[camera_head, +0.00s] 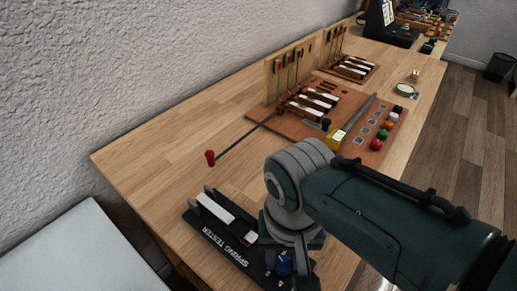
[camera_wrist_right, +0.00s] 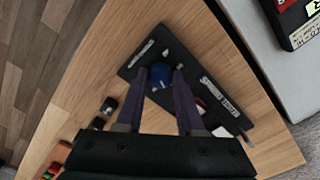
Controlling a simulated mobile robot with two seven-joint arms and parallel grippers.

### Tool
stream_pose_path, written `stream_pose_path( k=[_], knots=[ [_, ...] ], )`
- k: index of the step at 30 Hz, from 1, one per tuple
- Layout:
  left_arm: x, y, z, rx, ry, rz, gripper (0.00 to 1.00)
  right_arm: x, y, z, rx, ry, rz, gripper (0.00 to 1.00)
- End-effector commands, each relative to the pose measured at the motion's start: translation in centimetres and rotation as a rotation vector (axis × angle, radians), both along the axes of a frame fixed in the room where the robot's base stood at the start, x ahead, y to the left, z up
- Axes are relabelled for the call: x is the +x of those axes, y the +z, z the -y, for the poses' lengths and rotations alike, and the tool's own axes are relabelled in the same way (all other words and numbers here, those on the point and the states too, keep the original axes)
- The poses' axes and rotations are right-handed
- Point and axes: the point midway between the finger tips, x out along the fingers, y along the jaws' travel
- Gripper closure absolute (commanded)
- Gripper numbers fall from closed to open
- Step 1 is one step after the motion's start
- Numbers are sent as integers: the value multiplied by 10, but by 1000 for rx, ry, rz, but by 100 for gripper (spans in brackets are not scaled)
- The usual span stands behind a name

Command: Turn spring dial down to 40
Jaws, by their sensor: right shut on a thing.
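The black spring tester (camera_head: 215,232) lies near the front of the table, with a white key and a "SPRING TESTER" label. Its blue dial (camera_head: 284,264) is at the right end, partly hidden by my right arm. In the right wrist view the dial (camera_wrist_right: 160,76) sits between the fingertips of my right gripper (camera_wrist_right: 163,82), which is shut on it. The tester board (camera_wrist_right: 212,68) shows around it. The dial's reading is too small to make out. My left gripper is in neither view.
A rod with a red end (camera_head: 210,157) lies behind the tester. A brown board (camera_head: 268,127) with key models, a yellow-handled tool (camera_head: 334,140) and coloured knobs (camera_head: 382,134) stands farther back. Bare table (camera_head: 150,158) is free at left, beside the wall.

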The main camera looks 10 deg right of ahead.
Motion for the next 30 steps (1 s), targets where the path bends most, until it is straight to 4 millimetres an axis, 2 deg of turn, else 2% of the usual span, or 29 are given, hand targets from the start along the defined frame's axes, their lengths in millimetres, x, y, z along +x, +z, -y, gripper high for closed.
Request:
stream_pose_path(
  k=[30],
  knots=[
    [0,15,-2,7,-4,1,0,0,0,1,-2,965,-1,100]
  ],
)
